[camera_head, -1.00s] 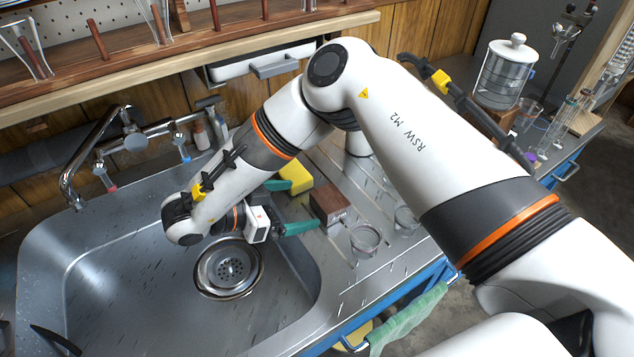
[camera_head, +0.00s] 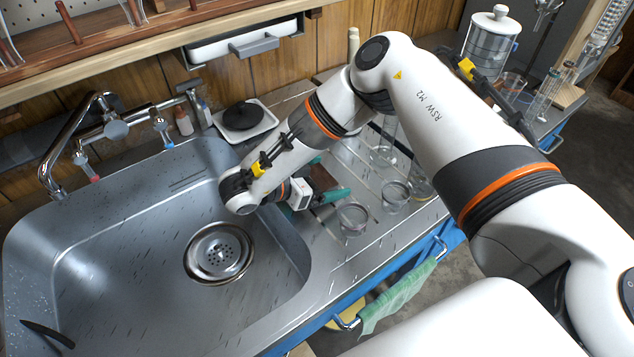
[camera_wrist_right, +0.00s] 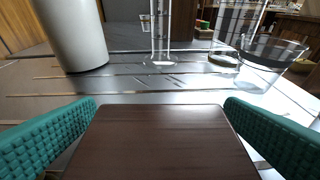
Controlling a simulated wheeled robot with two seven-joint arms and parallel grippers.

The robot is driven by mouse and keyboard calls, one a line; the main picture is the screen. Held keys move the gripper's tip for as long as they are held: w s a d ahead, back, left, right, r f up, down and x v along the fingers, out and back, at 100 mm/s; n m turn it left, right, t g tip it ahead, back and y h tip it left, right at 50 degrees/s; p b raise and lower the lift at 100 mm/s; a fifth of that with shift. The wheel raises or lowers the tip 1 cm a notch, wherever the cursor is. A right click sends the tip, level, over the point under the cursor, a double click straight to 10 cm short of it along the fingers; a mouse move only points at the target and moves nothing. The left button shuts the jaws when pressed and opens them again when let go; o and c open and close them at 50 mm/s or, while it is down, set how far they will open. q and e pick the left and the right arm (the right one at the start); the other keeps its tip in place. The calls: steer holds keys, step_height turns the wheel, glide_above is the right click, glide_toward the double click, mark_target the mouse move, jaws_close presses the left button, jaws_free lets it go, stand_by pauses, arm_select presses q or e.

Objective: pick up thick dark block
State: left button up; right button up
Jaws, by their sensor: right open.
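The thick dark block (camera_wrist_right: 160,140) is brown with a wood-like grain. It fills the lower middle of the right wrist view, and its near part is cut off by the frame. In the head view the block (camera_head: 323,179) is mostly hidden by my right wrist on the drainboard. My right gripper (camera_head: 329,178) has teal fingers and is open around the block. In the wrist view the left finger and the right finger lie at either side of it, with no clear sign of a grip. My left gripper is not in view.
A glass dish (camera_head: 352,219) and another glass dish (camera_head: 396,196) stand close right of the block. A glass cylinder (camera_head: 384,150) stands behind. The sink basin (camera_head: 130,270) lies left. A black disc (camera_head: 243,116) rests on a white tray at the back.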

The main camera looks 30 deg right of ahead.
steer(key=c, duration=1)
